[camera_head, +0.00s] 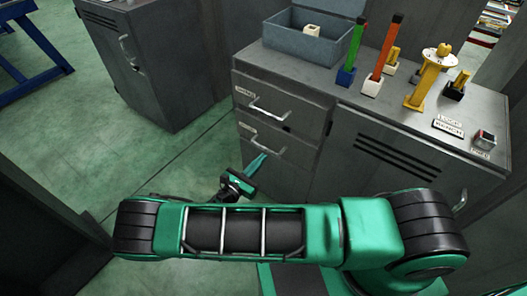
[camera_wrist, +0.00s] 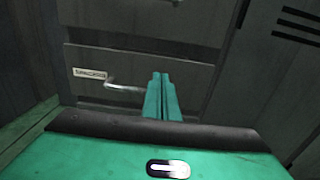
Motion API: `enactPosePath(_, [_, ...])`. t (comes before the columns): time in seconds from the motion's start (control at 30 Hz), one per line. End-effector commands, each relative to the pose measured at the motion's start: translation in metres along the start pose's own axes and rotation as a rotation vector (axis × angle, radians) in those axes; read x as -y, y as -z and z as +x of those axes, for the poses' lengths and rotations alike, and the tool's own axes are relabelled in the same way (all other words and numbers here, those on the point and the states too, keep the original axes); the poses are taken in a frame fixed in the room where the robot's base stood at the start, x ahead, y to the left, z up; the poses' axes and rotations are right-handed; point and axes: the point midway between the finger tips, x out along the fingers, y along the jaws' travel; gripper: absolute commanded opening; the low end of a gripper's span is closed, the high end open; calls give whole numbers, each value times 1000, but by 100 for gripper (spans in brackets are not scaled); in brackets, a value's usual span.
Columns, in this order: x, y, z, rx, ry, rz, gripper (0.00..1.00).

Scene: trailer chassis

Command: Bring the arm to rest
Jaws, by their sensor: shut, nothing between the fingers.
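My arm (camera_head: 245,230) stretches across the lower part of the head view, green with black joints. My gripper (camera_head: 257,163) hangs in front of the grey cabinet's lower drawer (camera_head: 275,143). In the wrist view my gripper's two green fingers (camera_wrist: 161,78) are together, with nothing between them. They appear just right of the drawer's metal handle (camera_wrist: 124,88); whether they touch the drawer front, I cannot tell. Both drawers look shut.
The grey workbench (camera_head: 340,90) carries an open blue-grey box (camera_head: 290,40), green (camera_head: 357,42) and orange (camera_head: 386,45) upright tools, and a yellow stand (camera_head: 425,80). A second cabinet (camera_head: 155,65) stands back left. Green floor (camera_head: 60,130) is clear at left.

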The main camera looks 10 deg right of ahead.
Motion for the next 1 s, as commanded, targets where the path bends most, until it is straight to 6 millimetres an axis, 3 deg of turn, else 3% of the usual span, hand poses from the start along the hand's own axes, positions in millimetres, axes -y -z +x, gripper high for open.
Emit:
enactPosePath(0.27, [0,-1,-3,-2,4,3,0])
enactPosePath(0.43, [7,-14,10,-46,81,62,0])
enactPosePath(0.67, [34,-53,48,-166,320,253,0])
enactPosePath(1.0, [93,-113,92,-301,691,558,0])
